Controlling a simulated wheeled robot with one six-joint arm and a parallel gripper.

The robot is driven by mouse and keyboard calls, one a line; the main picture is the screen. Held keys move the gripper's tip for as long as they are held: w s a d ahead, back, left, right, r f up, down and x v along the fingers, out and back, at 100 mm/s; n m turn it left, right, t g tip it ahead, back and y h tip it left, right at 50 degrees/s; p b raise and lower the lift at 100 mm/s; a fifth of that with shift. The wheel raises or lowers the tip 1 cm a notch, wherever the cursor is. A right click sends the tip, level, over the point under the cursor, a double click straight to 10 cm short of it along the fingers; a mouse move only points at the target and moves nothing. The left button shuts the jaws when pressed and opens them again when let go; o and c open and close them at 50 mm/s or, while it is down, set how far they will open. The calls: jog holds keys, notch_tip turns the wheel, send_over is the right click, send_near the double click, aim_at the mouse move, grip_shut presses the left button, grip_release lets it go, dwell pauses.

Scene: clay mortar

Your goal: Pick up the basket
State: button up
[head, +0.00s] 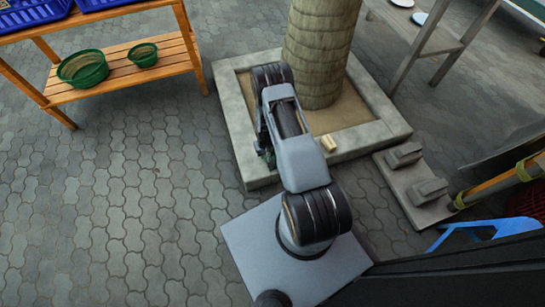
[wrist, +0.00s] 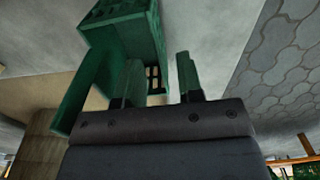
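Two round green baskets stand on the lower wooden shelf at the left of the head view: a larger one (head: 83,68) and a smaller one (head: 143,54). Blue lattice baskets (head: 33,12) sit on the shelf above, cut by the top edge. The frames do not show which basket the task names. My arm is folded in the middle of the head view, well to the right of the shelf, and hides most of my gripper. In the wrist view my gripper (wrist: 158,68) has its dark green fingers apart. A green latticed piece (wrist: 120,30) shows beside them; I cannot tell its nature.
The wooden shelf (head: 175,67) stands at the left. A stone-edged planter (head: 375,135) with a thick trunk (head: 318,50) is close behind my arm. A low step with blocks (head: 415,180) and a blue frame (head: 480,228) are at the right. The paving at left is clear.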

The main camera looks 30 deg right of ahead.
aim_at(266, 158)
jog(key=shift+w+f+b, duration=0.1)
jog(key=shift+f+b, duration=1.3)
jog(key=shift+f, duration=1.25)
jog(key=shift+c, duration=0.3)
grip_shut()
